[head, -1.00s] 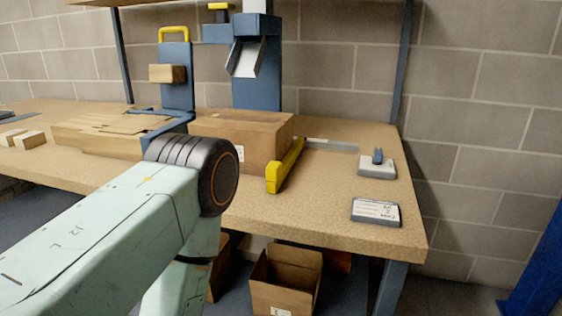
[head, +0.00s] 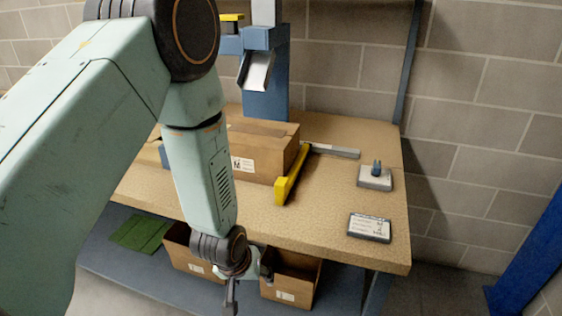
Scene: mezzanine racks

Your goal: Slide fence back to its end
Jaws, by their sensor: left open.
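The yellow fence (head: 287,178) stands on the bench top, its long side running front to back. A grey rail (head: 335,151) runs to the right from its far end. A closed cardboard box (head: 262,152) lies just left of the fence; I cannot tell whether they touch. My left gripper (head: 232,300) hangs low in front of the bench edge, below the bench top and well short of the fence. It is open and points down, partly cut off by the picture's bottom edge. My right gripper is not in the picture.
On the bench (head: 330,222), a small grey device with a blue knob (head: 375,177) and a labelled block (head: 369,227) lie at the right. A blue stand with a metal chute (head: 257,70) rises behind the box. Open cartons (head: 290,285) sit below. The bench right of the fence is mostly clear.

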